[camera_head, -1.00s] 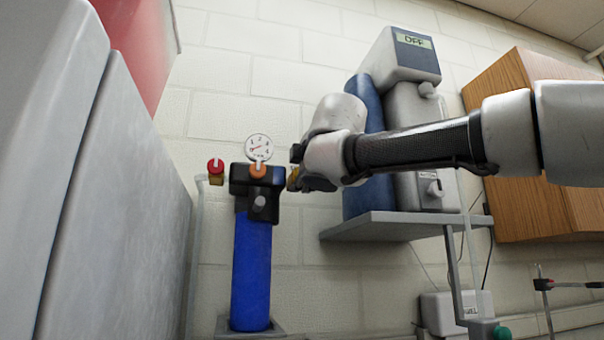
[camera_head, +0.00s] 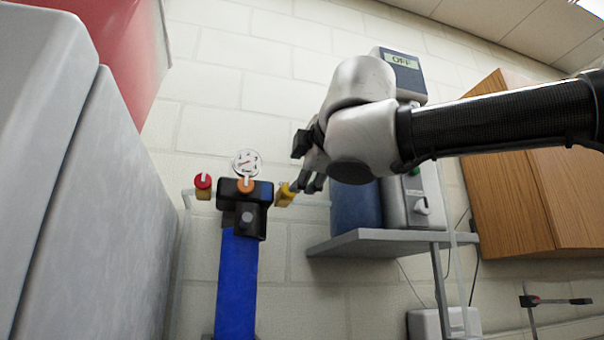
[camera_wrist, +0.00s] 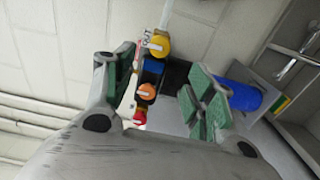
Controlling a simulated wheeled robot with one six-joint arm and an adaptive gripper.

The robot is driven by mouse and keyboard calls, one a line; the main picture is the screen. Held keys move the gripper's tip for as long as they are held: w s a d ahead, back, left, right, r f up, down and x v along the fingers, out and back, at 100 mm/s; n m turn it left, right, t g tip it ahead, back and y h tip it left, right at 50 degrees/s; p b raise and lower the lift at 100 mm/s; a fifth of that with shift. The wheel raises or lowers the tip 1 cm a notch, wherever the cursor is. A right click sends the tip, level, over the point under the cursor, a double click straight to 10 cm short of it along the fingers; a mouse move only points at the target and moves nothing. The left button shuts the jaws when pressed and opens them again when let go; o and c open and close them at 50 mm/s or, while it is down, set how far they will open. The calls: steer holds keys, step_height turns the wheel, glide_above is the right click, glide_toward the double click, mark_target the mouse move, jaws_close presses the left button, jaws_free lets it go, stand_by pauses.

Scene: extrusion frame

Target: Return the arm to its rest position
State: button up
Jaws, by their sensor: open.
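My gripper (camera_head: 308,168) is raised to the upper right of the blue cylinder in the head view, its fingers near the yellow knob (camera_head: 285,195). In the wrist view my gripper (camera_wrist: 160,88) is open, with its two green-padded fingers spread wide and nothing held. Beyond the gap stand the yellow knob (camera_wrist: 160,46), the orange knob (camera_wrist: 147,91) and the red knob (camera_wrist: 139,117). The head view does not make clear how far the fingers are from the yellow knob. My arm runs from the gripper to the right edge of the head view.
The blue cylinder (camera_head: 237,285) has a black head and a round gauge (camera_head: 246,163). A grey shelf (camera_head: 370,243) carrying a device with an "OFF" display (camera_head: 401,61) lies behind my arm. A wooden cabinet (camera_head: 510,205) is at right. A large grey body (camera_head: 95,200) fills the left.

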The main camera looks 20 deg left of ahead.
stand_by(0.4)
step_height(320, 180, down, 16)
steer(key=w+d+m+g+h, duration=0.2)
steer(key=d+m+g+h, duration=0.1)
steer(key=m, duration=0.1)
steer(key=w+d+f+m+g+h, duration=0.2)
steer(key=d+f+m+g+h, duration=0.3)
steer(key=d+f, duration=1.15)
steer(key=s+d+f+m+g, duration=0.1)
steer(key=s+d+f+m, duration=0.4)
steer(key=d, duration=0.5)
steer(key=s+d+f+m+g+h, duration=0.1)
steer(key=s+d+f+m, duration=0.4)
steer(key=d, duration=0.5)
steer(key=s+d+f+m+g, duration=0.1)
steer(key=s+d+f+m, duration=0.4)
steer(key=d+f, duration=0.3)
steer(key=s+d, duration=0.1)
steer(key=d, duration=0.2)
steer(key=shift+f+h, duration=0.3)
steer(key=shift+f, duration=0.1)
